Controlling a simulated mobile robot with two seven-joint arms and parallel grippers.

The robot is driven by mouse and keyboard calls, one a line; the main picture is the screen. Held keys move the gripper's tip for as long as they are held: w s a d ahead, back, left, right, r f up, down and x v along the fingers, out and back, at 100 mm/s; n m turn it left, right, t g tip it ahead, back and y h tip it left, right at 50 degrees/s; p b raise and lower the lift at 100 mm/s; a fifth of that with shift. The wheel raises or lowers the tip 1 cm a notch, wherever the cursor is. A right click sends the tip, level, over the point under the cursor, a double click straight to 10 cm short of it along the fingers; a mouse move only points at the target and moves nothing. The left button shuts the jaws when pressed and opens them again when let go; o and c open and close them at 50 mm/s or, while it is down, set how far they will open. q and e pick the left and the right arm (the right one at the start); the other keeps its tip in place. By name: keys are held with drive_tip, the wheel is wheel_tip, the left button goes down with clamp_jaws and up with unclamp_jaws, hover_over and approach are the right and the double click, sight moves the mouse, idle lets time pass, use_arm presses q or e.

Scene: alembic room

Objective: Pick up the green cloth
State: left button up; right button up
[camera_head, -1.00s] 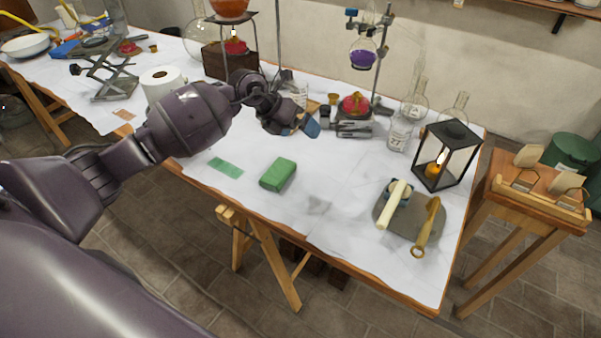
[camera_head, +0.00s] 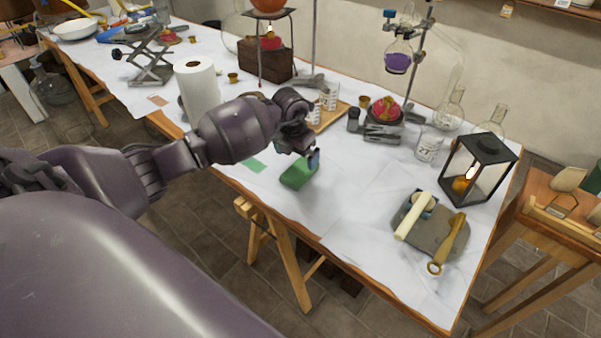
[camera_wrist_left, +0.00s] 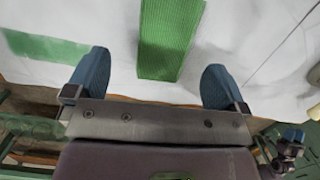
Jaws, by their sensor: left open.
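The green cloth (camera_head: 299,170) lies as a thick folded block on the white-covered table, near its front edge. In the left wrist view, the cloth (camera_wrist_left: 168,38) is ribbed and lies ahead between the two blue fingers. My left gripper (camera_head: 312,158) is above the cloth and partly hides it in the head view. In the wrist view, the left gripper (camera_wrist_left: 156,68) is open and empty, its fingers wide on either side of the cloth. A small dark part with blue tips at the lower right of the wrist view looks like my right gripper (camera_wrist_left: 291,138); its jaws are unclear.
A flat green strip (camera_head: 254,164) lies left of the cloth. A paper roll (camera_head: 199,88) and a wooden tray with beakers (camera_head: 330,97) stand behind. A slate with a candle-like stick (camera_head: 413,215) and a lantern (camera_head: 478,168) are to the right. The table between is clear.

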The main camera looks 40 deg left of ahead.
sight(300, 169)
use_arm(q)
drive_tip(key=f, duration=0.4)
drive_tip(key=shift+d+f+b, duration=0.2)
drive_tip(key=shift+d+b, duration=0.15)
drive_tip(key=shift+w+f, duration=0.15)
drive_tip(key=shift+f, duration=0.3)
drive_tip(key=shift+r, duration=0.1)
drive_tip(key=shift+c, duration=0.2)
drive_tip(key=c, duration=0.9)
